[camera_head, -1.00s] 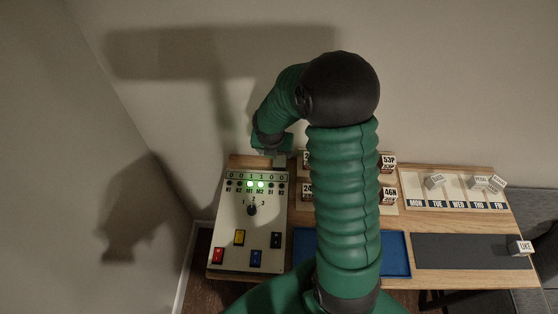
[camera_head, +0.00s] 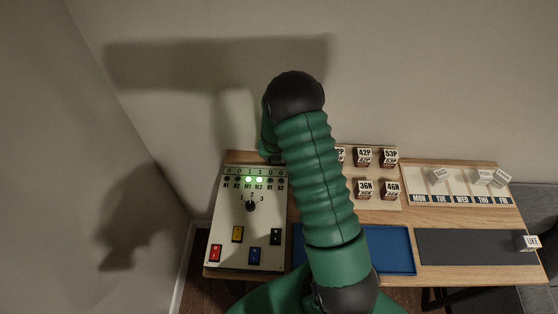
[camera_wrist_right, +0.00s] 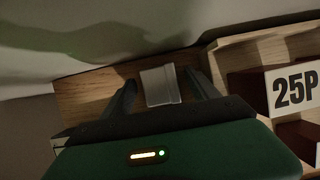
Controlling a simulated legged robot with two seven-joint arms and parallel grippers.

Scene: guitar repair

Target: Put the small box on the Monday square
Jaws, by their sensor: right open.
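A small pale box (camera_wrist_right: 158,86) sits on the wooden tabletop in the right wrist view. My right gripper (camera_wrist_right: 162,82) is open, with one finger on each side of the box; I cannot tell whether either finger touches it. In the head view my right arm hides most of this gripper and the box behind the control panel. The Monday square (camera_head: 418,181) is at the left end of the weekday board (camera_head: 462,201) and is bare. My left gripper is not in view.
White boxes (camera_head: 438,175) stand on the weekday board, with two more near its right end. A switch panel (camera_head: 226,200), numbered blocks (camera_head: 364,157), a blue tray (camera_head: 398,262) and a dark mat (camera_head: 470,246) with a LIKE box (camera_head: 526,242) share the table.

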